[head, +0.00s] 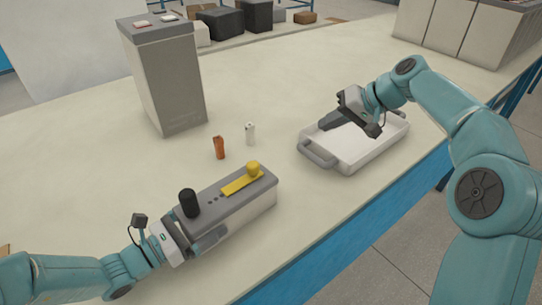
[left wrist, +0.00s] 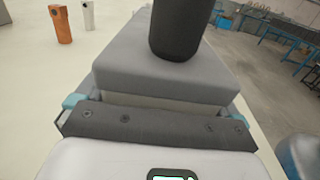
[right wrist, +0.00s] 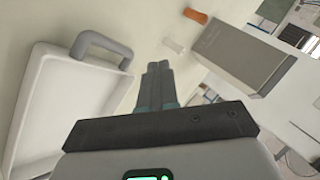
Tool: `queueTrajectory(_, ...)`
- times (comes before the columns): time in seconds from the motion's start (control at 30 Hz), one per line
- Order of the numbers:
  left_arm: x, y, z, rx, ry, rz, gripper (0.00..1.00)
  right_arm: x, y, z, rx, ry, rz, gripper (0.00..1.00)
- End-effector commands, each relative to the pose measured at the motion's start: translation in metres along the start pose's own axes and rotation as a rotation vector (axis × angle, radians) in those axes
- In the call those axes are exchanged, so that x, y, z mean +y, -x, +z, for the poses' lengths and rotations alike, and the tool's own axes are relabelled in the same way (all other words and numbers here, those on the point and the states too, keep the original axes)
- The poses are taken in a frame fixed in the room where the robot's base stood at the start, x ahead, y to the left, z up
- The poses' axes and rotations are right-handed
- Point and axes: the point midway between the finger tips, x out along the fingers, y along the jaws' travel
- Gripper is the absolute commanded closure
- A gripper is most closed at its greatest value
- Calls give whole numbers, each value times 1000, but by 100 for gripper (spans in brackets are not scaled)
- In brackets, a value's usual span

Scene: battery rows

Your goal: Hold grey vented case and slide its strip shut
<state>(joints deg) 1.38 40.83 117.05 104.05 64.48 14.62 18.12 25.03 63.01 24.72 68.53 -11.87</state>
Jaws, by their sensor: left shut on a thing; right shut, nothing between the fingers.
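The grey vented case (head: 245,207) lies on the table at lower middle of the head view. A yellow strip (head: 236,185) with a round yellow knob (head: 254,168) lies along the right part of its top. Small dark holes show between the strip and a black post (head: 188,203) at the case's left end. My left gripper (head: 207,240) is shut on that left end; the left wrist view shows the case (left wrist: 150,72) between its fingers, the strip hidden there. My right gripper (head: 330,119) is shut and empty above the white tray (head: 352,162), away from the case.
An orange cell (head: 218,148) and a white cell (head: 250,133) stand behind the case. A tall grey box (head: 170,82) stands further back. The tray's handle (right wrist: 105,43) shows in the right wrist view. Table between case and tray is clear.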

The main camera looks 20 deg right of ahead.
Motion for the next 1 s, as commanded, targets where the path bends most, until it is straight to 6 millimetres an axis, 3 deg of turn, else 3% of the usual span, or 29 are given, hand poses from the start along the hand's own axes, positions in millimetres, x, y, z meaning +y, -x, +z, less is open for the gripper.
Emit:
queueTrajectory(0.03,0,0,0,-2,0,0,52,-22,1,11,-63,142,3,100)
queueTrajectory(0.1,0,0,0,-2,0,0,52,-42,3,26,-140,306,8,100)
queueTrajectory(0.23,0,0,0,-2,0,0,52,-60,8,42,-225,480,10,100)
queueTrajectory(0.47,0,0,1,-2,0,0,52,-62,-12,53,-254,525,9,100)
queueTrajectory(0.83,0,0,1,-2,-1,0,52,-55,-89,71,-252,522,9,100)
queueTrajectory(1.0,0,0,1,-1,0,0,52,-75,-98,84,-247,524,10,100)
